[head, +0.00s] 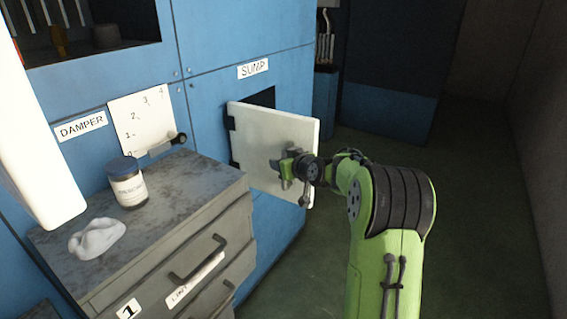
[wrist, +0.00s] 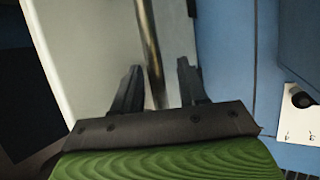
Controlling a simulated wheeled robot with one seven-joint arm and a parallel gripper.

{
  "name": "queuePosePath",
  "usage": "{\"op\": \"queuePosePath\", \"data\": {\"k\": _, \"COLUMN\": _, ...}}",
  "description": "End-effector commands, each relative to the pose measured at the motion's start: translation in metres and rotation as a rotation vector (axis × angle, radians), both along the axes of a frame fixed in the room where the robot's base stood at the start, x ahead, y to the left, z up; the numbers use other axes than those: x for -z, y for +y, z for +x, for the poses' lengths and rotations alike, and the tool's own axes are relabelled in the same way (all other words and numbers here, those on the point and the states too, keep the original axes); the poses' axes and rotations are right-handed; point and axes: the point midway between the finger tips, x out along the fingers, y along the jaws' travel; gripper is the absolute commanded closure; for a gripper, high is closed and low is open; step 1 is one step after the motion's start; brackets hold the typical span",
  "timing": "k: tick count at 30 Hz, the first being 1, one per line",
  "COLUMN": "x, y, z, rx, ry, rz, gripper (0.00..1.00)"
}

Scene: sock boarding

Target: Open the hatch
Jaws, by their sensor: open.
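The hatch (head: 262,140) is a white square door on the blue cabinet, under the label SUMP (head: 253,69). It stands partly open, hinged at its left side, with a dark opening showing behind its top edge. My gripper (head: 290,165) is at the outer face of the door, near its right part. In the wrist view, my gripper (wrist: 156,85) has its two dark fingers apart, with the metal bar handle (wrist: 150,45) running between them. The fingers do not appear closed on the handle. The door's pale face (wrist: 85,45) fills the wrist view's left half.
A grey drawer unit (head: 215,190) stands left of the hatch, with a blue-lidded jar (head: 127,185) and a crumpled white cloth (head: 97,238) on top. A DAMPER panel (head: 146,125) with a small lever is behind it. Floor to the right (head: 470,200) is clear.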

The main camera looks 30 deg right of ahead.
Motion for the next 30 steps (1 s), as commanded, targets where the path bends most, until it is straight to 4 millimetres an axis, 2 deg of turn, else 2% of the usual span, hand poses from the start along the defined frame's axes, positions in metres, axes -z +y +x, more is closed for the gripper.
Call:
{"op": "queuePosePath", "data": {"k": 5, "x": -0.005, "y": -0.002, "z": -0.011, "rx": 0.003, "ry": 0.001, "rz": -0.001, "gripper": 0.58}}
{"op": "queuePosePath", "data": {"k": 8, "x": -0.014, "y": -0.003, "z": -0.032, "rx": 0.006, "ry": 0.001, "rz": -0.002, "gripper": 0.58}}
{"op": "queuePosePath", "data": {"k": 15, "x": -0.041, "y": -0.004, "z": -0.096, "rx": 0.006, "ry": 0.000, "rz": -0.002, "gripper": 0.58}}
{"op": "queuePosePath", "data": {"k": 21, "x": -0.056, "y": -0.004, "z": -0.135, "rx": 0.003, "ry": 0.000, "rz": -0.001, "gripper": 0.58}}
{"op": "queuePosePath", "data": {"k": 25, "x": -0.060, "y": -0.003, "z": -0.145, "rx": 0.000, "ry": -0.001, "rz": -0.001, "gripper": 0.58}}
{"op": "queuePosePath", "data": {"k": 30, "x": -0.060, "y": -0.002, "z": -0.146, "rx": -0.002, "ry": -0.001, "rz": 0.001, "gripper": 0.58}}
